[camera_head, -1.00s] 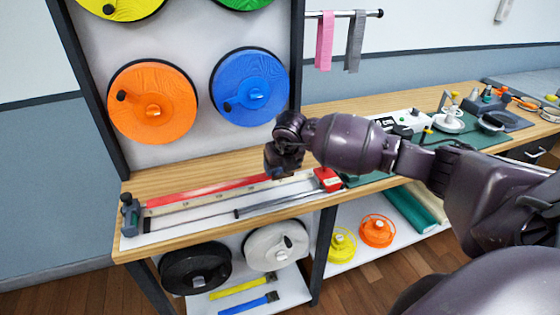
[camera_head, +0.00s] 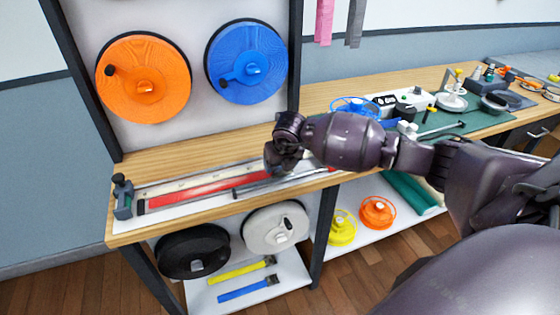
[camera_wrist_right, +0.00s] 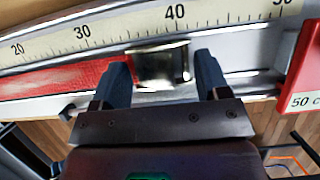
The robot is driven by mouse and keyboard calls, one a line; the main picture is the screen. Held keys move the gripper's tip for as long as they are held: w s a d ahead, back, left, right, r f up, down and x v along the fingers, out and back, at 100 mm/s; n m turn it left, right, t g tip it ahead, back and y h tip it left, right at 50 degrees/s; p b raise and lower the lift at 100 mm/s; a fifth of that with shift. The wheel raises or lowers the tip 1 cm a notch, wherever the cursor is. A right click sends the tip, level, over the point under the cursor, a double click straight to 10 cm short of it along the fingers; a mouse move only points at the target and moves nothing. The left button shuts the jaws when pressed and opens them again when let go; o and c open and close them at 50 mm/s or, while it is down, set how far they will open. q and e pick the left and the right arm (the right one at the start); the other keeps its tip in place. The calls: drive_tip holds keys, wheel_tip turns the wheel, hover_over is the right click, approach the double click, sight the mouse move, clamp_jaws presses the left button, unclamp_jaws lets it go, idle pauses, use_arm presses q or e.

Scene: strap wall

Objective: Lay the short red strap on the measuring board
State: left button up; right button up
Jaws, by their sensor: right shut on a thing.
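The short red strap (camera_head: 195,190) lies lengthwise along the measuring board (camera_head: 180,212), in front of its printed scale. Its dark left end is near the board's left clamp. In the right wrist view the red strap (camera_wrist_right: 60,79) ends in a shiny metal buckle (camera_wrist_right: 160,66) near the 40 mark. My right gripper (camera_head: 282,166) is over the right part of the board. The gripper hides the strap's right end in the head view. My left gripper is not in view.
A red end block (camera_wrist_right: 303,70) stands at the board's right end. A metal rod (camera_head: 262,186) runs along the board's front. Orange (camera_head: 143,78) and blue (camera_head: 246,62) reels hang behind. Tools and a blue spool (camera_head: 358,105) stand on the bench to the right.

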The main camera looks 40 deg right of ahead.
drive_tip(key=o, duration=1.1)
drive_tip(key=shift+r, duration=0.1)
drive_tip(key=p+v, duration=0.1)
drive_tip(key=v, duration=0.9)
drive_tip(key=shift+s+r, duration=0.15)
drive_tip(key=shift+r, duration=0.15)
